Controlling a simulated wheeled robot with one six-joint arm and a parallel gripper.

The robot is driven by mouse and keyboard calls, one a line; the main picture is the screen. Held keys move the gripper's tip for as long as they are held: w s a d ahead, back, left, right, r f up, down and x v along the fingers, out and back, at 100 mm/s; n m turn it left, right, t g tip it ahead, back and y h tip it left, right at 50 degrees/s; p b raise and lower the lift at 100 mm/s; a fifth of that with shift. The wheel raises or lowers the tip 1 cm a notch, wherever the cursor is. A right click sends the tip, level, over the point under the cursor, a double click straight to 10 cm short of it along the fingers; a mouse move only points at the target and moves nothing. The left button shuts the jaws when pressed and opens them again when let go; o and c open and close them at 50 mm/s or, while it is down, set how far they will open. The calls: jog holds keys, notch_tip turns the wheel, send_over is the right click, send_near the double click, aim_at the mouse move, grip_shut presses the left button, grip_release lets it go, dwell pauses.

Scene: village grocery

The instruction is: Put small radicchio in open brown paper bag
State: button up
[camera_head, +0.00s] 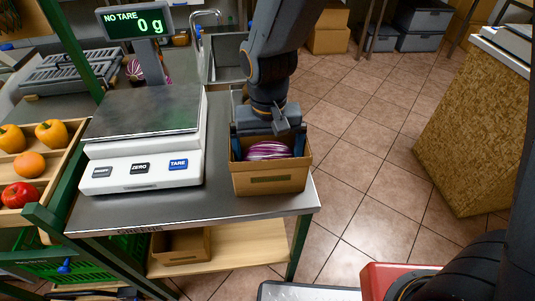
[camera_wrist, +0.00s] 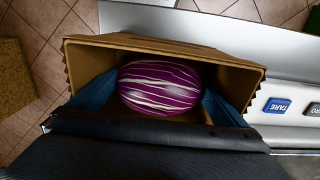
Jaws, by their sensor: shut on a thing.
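The small radicchio (camera_head: 268,150), purple with white streaks, is down inside the open brown paper bag (camera_head: 270,184), below its rim. In the wrist view the radicchio (camera_wrist: 160,88) lies between the two blue fingers of my gripper (camera_wrist: 158,95), which is shut on it. My gripper (camera_head: 267,146) points down into the bag mouth in the head view. The bag stands upright on the metal counter, and its walls (camera_wrist: 150,43) surround the radicchio and fingertips. I cannot tell whether the radicchio touches the bag's bottom.
A white scale (camera_head: 145,165) reading 0 g stands left of the bag, its plate empty. Another purple-streaked vegetable (camera_head: 135,69) is behind it. Crates of peppers and fruit (camera_head: 30,158) are at the left. The counter (camera_head: 215,206) ends just right of the bag; tiled floor lies beyond.

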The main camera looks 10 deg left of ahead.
jog(key=shift+f, duration=0.1)
jog(key=o, duration=1)
jog(key=shift+r+b, duration=0.3)
jog(key=shift+r, duration=3.65)
